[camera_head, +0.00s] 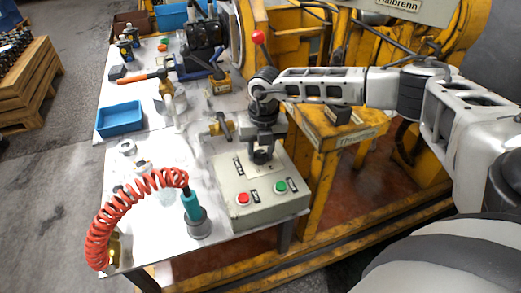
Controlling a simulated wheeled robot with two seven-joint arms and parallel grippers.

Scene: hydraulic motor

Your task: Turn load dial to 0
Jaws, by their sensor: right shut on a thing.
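A grey-green control box (236,216) sits at the near right end of the white table. Its top has a red button (243,198), a green button (281,187) and small dark labels. My right gripper (262,157) points down at the back part of the box top and is shut on the load dial there. The dial is mostly hidden between the fingers, so its pointer and setting cannot be read. My left gripper is not in view.
A red coiled hose (125,205) and teal nozzle (193,206) stand left of the box. A blue tray (121,118), valves and tools lie farther back on the table (205,150). Yellow machinery (318,160) stands close on the right.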

